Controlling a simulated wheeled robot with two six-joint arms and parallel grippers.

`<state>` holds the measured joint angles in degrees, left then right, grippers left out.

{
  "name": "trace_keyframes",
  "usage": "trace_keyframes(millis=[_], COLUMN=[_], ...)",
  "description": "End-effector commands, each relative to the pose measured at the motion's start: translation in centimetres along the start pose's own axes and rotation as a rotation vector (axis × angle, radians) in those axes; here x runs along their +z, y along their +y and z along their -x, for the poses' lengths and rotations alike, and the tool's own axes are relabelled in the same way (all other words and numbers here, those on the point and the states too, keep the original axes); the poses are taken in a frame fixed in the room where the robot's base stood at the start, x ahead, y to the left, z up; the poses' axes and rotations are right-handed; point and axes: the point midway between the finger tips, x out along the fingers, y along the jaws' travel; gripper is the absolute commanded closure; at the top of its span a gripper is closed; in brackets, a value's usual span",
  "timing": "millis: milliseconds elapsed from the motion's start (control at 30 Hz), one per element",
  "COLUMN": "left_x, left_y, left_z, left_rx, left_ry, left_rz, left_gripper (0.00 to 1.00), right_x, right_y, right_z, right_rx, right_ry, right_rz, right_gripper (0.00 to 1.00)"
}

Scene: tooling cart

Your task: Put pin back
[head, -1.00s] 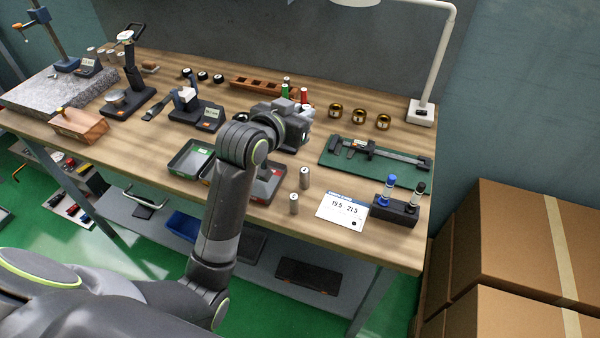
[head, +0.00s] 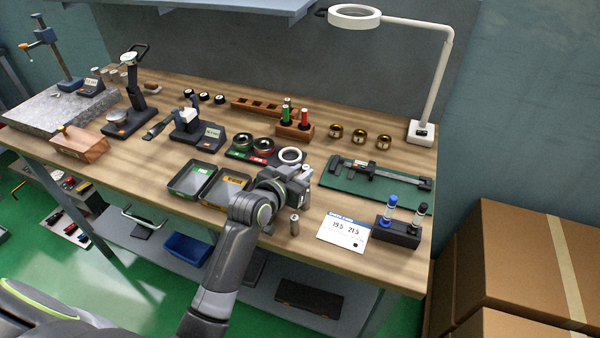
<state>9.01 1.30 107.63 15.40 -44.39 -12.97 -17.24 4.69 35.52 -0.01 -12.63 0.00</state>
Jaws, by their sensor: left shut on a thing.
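My left gripper (head: 300,178) is low over the front middle of the bench, right of the trays. It is shut on a small silvery piece (head: 306,168), mostly hidden by the jaws; I cannot tell its full shape. A silver cylinder pin (head: 294,225) stands upright on the bench just below the gripper. Another silver cylinder (head: 306,200) is partly hidden beside the gripper. A wooden block (head: 295,131) holds a green-topped and a red-topped piece upright. A black block (head: 397,232) at the right holds a blue-handled and a black-handled gauge. My right gripper is out of view.
A green-labelled tray (head: 191,178) and a yellow-labelled tray (head: 227,188) lie left of the gripper. A white card (head: 343,231) reads 19.5 and 21.5. A caliper lies on a green mat (head: 345,185). Brass rings and a lamp (head: 422,130) stand behind. Cardboard boxes are at the right.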

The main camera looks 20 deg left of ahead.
Motion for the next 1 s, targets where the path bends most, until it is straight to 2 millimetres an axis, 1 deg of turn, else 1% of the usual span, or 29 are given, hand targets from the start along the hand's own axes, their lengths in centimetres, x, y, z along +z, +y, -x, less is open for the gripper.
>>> trace_keyframes(millis=[133,500,600,633,800,1000], left_x=[-0.1,1.1,1.1,1.1,1.1,1.1], left_y=[0.0,0.0,0.0,0.0,0.0,0.0], left_z=[0.0,-0.3,-0.3,-0.3,-0.3,-0.3], left_rx=[0.0,0.0,0.0,0.0,0.0,0.0], left_ry=[0.002,-0.001,0.0,-0.002,-0.001,-0.001], left_rz=[0.0,0.001,0.001,0.001,0.0,0.0], left_gripper=[1.0,1.0,1.0,0.8,0.59,0.59], right_x=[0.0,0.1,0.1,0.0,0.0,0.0], right_y=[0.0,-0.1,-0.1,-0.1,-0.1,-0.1], right_z=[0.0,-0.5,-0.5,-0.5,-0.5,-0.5], right_rx=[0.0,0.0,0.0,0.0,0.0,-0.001], right_ry=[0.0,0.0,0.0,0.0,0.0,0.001], right_rz=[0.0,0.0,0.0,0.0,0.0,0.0], right_gripper=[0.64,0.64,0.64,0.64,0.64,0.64])
